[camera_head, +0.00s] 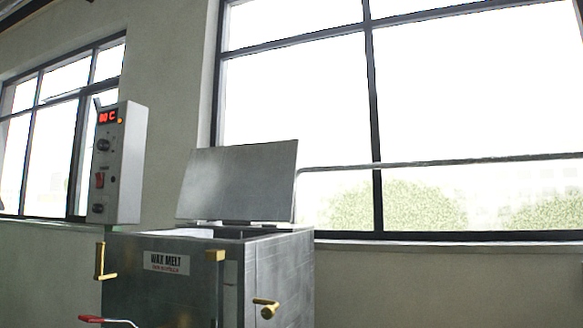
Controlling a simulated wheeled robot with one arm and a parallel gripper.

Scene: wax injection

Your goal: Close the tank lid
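The tank lid (240,181) is a flat grey metal panel. It stands raised, tilted slightly back, along the rear top edge of the wax melt tank (278,275). The tank is a dark grey metal box with a "WAX MELT" label (167,262) on its front. Its top opening (192,233) shows as a thin pale strip, and its inside is hidden by the low viewing angle. My gripper is not in view.
A control box (118,163) with a red "80 C" display stands at the tank's left. Brass fittings (266,308) and a red-handled lever (91,319) stick out in front. A thin horizontal rail (450,161) runs right from beside the lid, before large windows.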

